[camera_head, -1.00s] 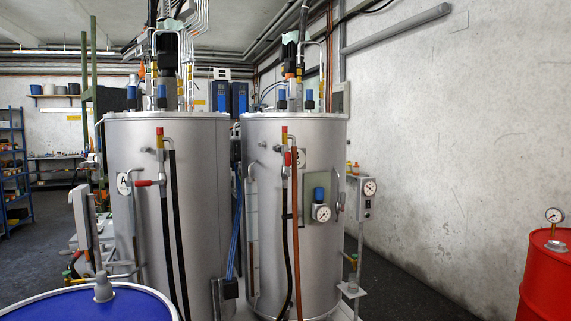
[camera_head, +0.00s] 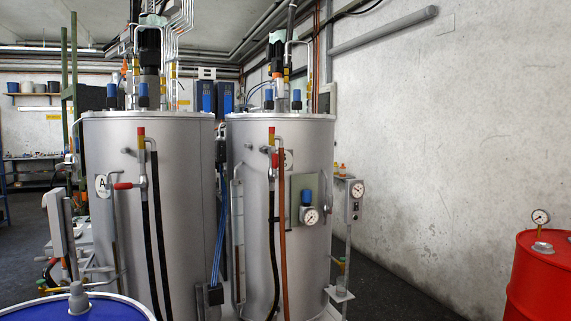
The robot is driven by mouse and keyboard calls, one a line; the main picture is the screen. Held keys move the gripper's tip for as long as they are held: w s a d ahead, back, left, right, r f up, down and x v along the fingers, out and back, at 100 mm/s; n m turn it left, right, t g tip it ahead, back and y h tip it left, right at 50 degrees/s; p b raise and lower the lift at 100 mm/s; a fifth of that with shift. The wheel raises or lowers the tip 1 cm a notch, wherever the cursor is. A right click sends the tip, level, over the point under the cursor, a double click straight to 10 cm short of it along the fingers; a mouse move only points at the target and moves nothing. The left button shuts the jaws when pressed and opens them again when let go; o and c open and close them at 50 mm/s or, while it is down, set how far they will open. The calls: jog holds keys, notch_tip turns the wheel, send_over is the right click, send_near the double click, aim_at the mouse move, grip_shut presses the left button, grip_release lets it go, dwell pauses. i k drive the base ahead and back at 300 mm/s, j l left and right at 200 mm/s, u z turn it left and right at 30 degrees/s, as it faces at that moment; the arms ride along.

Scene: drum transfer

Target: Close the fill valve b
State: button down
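Two tall silver tanks stand side by side. The left tank (camera_head: 180,230) carries a round "A" plate. The right tank (camera_head: 318,262) has a plate whose letter is hidden behind piping. On the right tank's front, a pipe with a red-and-yellow top fitting (camera_head: 271,136) runs down to hoses. A small red handle (camera_head: 275,158) there seems to lie upright along the pipe; it is too small to be sure. On the left tank, a similar valve has a red handle (camera_head: 124,185) sticking out sideways. My gripper is not in view.
A blue drum (camera_head: 115,309) is close at bottom left. A red drum (camera_head: 540,280) with a gauge (camera_head: 541,216) stands at right. A gauge post (camera_head: 353,201) stands beside the right tank. Dark floor (camera_head: 395,295) shows clear between that post and the red drum.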

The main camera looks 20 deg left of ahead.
aim_at(275, 158)
jog(key=i+l, duration=0.1)
jog(key=i, duration=0.6)
jog(key=i+l, duration=0.1)
jog(key=i, duration=0.6)
jog(key=i+u, duration=0.3)
jog(key=i+l+u, duration=0.25)
jog(key=i+j+u, duration=0.15)
jog(key=u, duration=0.25)
jog(key=i+u, duration=0.55)
jog(key=u, duration=0.2)
jog(key=i+u, duration=0.25)
jog(key=u, duration=0.15)
jog(key=i+j+u, duration=0.1)
jog(key=u, duration=0.3)
jog(key=i+u, duration=0.55)
jog(key=u, duration=0.25)
